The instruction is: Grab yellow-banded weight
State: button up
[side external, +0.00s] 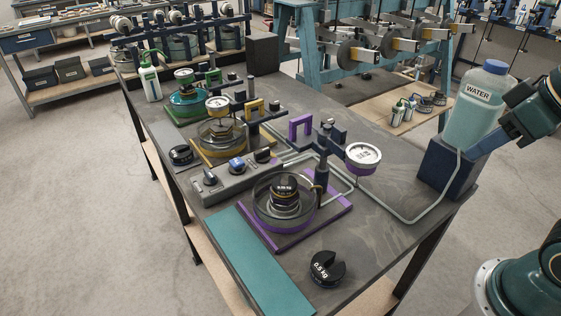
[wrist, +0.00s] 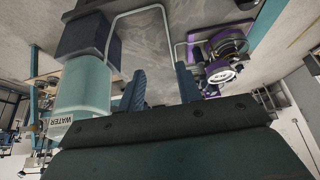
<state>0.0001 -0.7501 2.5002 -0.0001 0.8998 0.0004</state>
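A stack of weights (side external: 285,188) with a black top piece stands in the clear bowl on the purple-framed station. A thin yellowish line seems to run around its upper part, but it is too small to be sure. A black slotted weight marked 0.5 kg (side external: 327,268) lies on the table's near edge, with no yellow band visible. Another dark weight (side external: 181,155) lies at the left. My gripper (wrist: 161,78) shows two blue fingers apart with nothing between them. It is by the water container at the right, well away from the weights.
The water container (side external: 474,108) stands on a dark blue block (side external: 447,172). A grey tube (side external: 400,214) runs from there across the table. A dial gauge (side external: 363,157) and post rise beside the purple station. A teal mat (side external: 250,262) lies clear at the front.

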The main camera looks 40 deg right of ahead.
jog(key=o, duration=0.8)
jog(key=shift+w+r, duration=0.1)
jog(key=w+a+r+m+g, duration=0.4)
jog(key=w+a, duration=0.4)
jog(key=w, duration=0.6)
jog(key=m+g, duration=0.2)
jog(key=m, duration=0.1)
send_over(284, 186)
notch_tip(284, 186, down, 4)
jog(key=f, duration=0.1)
jog(key=shift+w+d+r, duration=0.2)
jog(key=shift+d+r, duration=0.05)
jog(key=shift+f, duration=0.15)
jog(key=shift+f, duration=4.15)
